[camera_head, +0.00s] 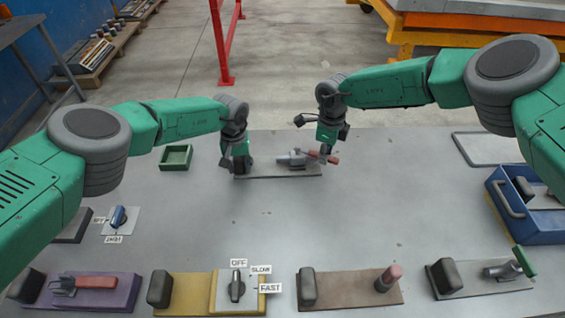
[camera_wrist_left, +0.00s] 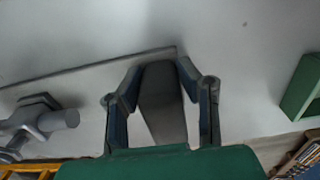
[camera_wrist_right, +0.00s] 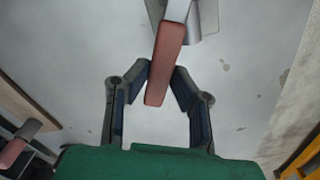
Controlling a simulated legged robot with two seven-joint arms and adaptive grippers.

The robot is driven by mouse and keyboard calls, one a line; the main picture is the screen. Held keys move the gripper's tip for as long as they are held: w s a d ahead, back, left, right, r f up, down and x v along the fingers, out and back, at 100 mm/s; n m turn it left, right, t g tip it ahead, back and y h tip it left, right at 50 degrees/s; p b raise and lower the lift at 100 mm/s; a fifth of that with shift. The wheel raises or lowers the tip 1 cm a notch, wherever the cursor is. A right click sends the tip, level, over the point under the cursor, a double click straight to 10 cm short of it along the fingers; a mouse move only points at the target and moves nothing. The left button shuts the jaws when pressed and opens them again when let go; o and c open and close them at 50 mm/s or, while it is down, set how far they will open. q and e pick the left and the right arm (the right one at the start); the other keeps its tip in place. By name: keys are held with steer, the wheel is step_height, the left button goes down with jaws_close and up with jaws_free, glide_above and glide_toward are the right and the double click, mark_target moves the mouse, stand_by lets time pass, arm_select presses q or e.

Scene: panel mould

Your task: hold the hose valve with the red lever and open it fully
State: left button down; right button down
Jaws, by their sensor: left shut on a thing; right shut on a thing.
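The hose valve (camera_head: 293,157) is a grey fitting on a thin grey plate (camera_head: 280,172) in the middle of the table. Its red lever (camera_head: 331,158) points right in the head view, past the plate's end; it also shows in the right wrist view (camera_wrist_right: 166,60). My right gripper (camera_head: 327,154) is shut on the lever, whose free end sticks out between the fingers. My left gripper (camera_head: 238,168) is shut on the dark block (camera_wrist_left: 161,95) at the plate's left end. The valve body also shows in the left wrist view (camera_wrist_left: 45,120).
A purple plate (camera_head: 120,298) with another red-handled fitting lies front left. A dial panel (camera_head: 222,299), a brown plate (camera_head: 345,290) and a green-handled fitting (camera_head: 500,268) line the front. A green tray (camera_head: 176,158) stands left, a blue bin (camera_head: 530,225) right.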

steer(key=shift+w+d+n, duration=0.25)
steer(key=shift+w+n, duration=0.25)
steer(key=shift+n, duration=0.1)
steer(key=shift+w+d+n, duration=0.2)
steer(key=shift+w+n, duration=0.3)
steer(key=shift+n, duration=0.1)
steer(key=shift+w+d+n, duration=0.2)
steer(key=shift+w+n, duration=0.85)
steer(key=shift+n, duration=0.45)
arm_select(q)
steer(key=shift+a, duration=0.1)
arm_select(e)
steer(key=c, duration=1.4)
jaws_free()
steer(key=shift+a, duration=0.1)
